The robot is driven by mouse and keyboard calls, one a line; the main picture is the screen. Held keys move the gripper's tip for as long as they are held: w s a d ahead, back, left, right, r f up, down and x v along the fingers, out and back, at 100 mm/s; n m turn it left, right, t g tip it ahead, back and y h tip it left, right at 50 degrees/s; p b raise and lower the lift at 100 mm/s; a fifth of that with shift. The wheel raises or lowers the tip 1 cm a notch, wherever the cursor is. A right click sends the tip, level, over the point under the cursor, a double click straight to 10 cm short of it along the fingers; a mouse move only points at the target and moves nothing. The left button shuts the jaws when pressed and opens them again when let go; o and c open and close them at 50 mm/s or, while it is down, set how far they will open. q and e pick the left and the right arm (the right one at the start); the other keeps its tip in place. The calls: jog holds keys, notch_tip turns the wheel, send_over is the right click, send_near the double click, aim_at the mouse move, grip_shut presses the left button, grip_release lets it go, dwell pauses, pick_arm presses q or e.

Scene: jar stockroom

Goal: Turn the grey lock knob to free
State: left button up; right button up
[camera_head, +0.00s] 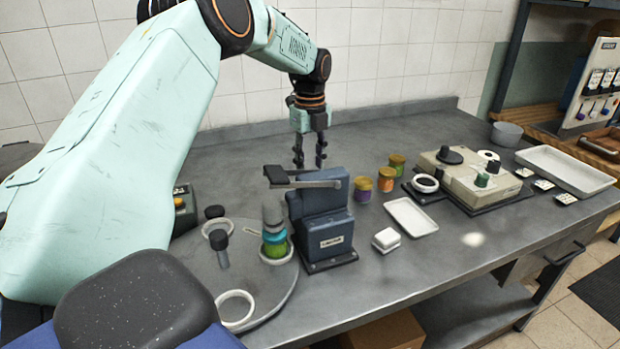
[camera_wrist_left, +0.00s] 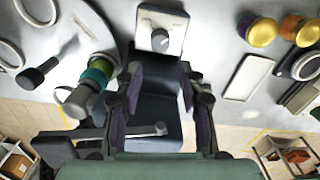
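In the left wrist view a round grey knob (camera_wrist_left: 160,39) with a pointer mark sits on a white plate (camera_wrist_left: 172,20) at the far side of the blue press (camera_wrist_left: 160,112). In the head view the blue press (camera_head: 322,215) stands on the bench with a grey lever (camera_head: 310,184) across its top; the knob is hidden there. My left gripper (camera_head: 309,158) is above and behind the press, pointing down. Its fingers are apart with nothing between them. In the left wrist view the gripper (camera_wrist_left: 162,85) is over the press, fingers either side of it. My right gripper is not in view.
Left of the press is a grey turntable (camera_head: 190,275) with white rings and a green-teal jar (camera_head: 275,243). Right are small lidded jars (camera_head: 386,180), a white tray (camera_head: 411,217), a white block (camera_head: 386,240) and a beige machine (camera_head: 470,178). The back wall is close.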

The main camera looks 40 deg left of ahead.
pick_arm(q)
jog(key=shift+r, duration=1.05)
